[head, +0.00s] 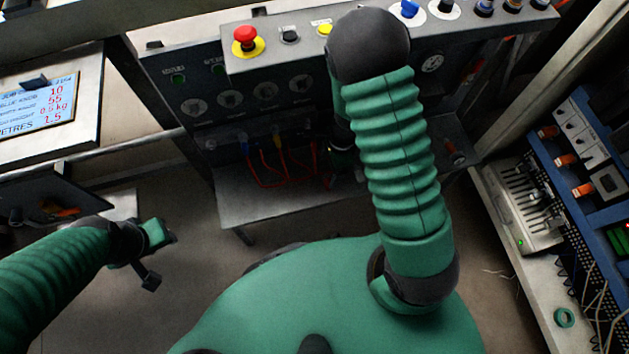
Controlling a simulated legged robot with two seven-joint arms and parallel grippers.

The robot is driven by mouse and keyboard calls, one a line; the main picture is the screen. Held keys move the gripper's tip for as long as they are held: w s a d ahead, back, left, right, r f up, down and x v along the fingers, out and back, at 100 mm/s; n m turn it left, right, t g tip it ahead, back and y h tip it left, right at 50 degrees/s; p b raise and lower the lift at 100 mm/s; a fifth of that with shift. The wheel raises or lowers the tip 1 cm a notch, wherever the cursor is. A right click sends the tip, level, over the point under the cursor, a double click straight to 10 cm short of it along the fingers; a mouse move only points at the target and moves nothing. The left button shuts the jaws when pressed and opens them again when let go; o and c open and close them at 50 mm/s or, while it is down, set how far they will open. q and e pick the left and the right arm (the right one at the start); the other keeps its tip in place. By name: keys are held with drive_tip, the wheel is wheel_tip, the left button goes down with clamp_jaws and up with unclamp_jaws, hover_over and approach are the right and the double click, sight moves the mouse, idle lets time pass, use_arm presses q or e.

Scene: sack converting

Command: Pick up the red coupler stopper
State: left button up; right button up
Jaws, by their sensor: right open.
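I cannot pick out the red coupler stopper for certain. Red hoses (272,183) hang below the front of the grey control panel, and a small reddish part (449,148) shows at the panel's right end. My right arm rises across the middle. My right gripper (343,163) is partly hidden behind that arm, in front of the hoses and above the metal shelf (262,203). It is open, and I see nothing held in it. My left gripper (152,255) is at the lower left above the floor, away from the panel.
The panel top carries a red emergency button (245,38) on a yellow base, and several knobs. A screen (38,105) stands at the left. A bench with a green ring (564,317) and a blue rack (553,150) stand at the right. Floor shows at the lower left.

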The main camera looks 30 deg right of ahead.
drive_tip(key=f+b, duration=0.2)
drive_tip(key=f, duration=0.1)
drive_tip(key=f+b, duration=0.3)
drive_tip(key=shift+s+a+f, duration=0.15)
drive_tip(key=shift+s+f, duration=0.05)
drive_tip(key=shift+f, duration=0.15)
drive_tip(key=shift+r, duration=0.15)
drive_tip(key=shift+c, duration=0.3)
drive_tip(key=c, duration=1.4)
drive_tip(key=shift+r, duration=0.1)
